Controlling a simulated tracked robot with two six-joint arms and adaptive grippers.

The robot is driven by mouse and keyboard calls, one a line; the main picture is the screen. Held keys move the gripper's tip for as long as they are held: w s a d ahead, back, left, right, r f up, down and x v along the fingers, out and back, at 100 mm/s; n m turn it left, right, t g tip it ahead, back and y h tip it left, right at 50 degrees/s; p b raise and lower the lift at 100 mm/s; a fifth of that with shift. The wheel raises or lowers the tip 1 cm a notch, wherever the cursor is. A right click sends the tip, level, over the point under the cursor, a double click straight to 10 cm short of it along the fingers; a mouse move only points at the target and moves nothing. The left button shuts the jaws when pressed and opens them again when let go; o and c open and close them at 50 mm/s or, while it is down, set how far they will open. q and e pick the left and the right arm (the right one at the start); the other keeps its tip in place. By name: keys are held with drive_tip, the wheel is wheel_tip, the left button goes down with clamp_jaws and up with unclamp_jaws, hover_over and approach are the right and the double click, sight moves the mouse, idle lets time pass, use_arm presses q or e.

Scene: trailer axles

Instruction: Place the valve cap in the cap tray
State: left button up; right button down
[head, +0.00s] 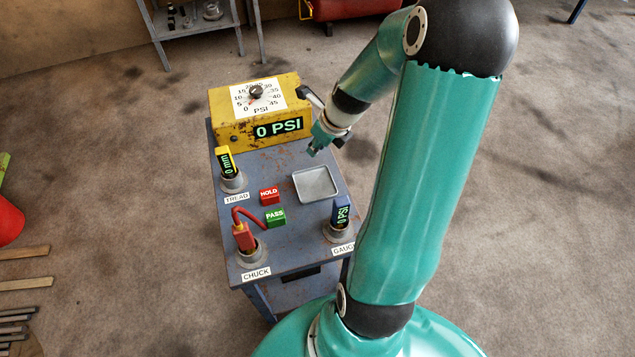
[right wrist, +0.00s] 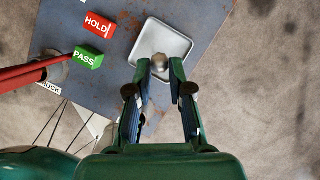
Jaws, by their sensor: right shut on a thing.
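The cap tray (head: 317,184) is a shallow grey square dish on the blue-grey cart top, and it also shows in the right wrist view (right wrist: 182,45). My right gripper (head: 316,146) is just behind the tray in the head view, above the cart top. In the right wrist view, my right gripper (right wrist: 160,72) is shut on the valve cap (right wrist: 160,63), a small pale round piece between the fingertips. The cap overlaps the tray in that view; its height above the tray is hard to tell. My left gripper is not in view.
The yellow PSI box (head: 258,108) stands at the cart's back. Red HOLD (head: 269,195) and green PASS (head: 275,216) blocks lie left of the tray.

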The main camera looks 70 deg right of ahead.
wheel_tip(320, 180, down, 10)
drive_tip(key=b, duration=0.6)
drive_tip(key=shift+f, duration=0.15)
wheel_tip(320, 180, down, 4)
drive_tip(key=b, duration=0.3)
drive_tip(key=shift+f, duration=0.15)
drive_tip(key=c, duration=1.1)
unclamp_jaws()
drive_tip(key=shift+o, duration=0.2)
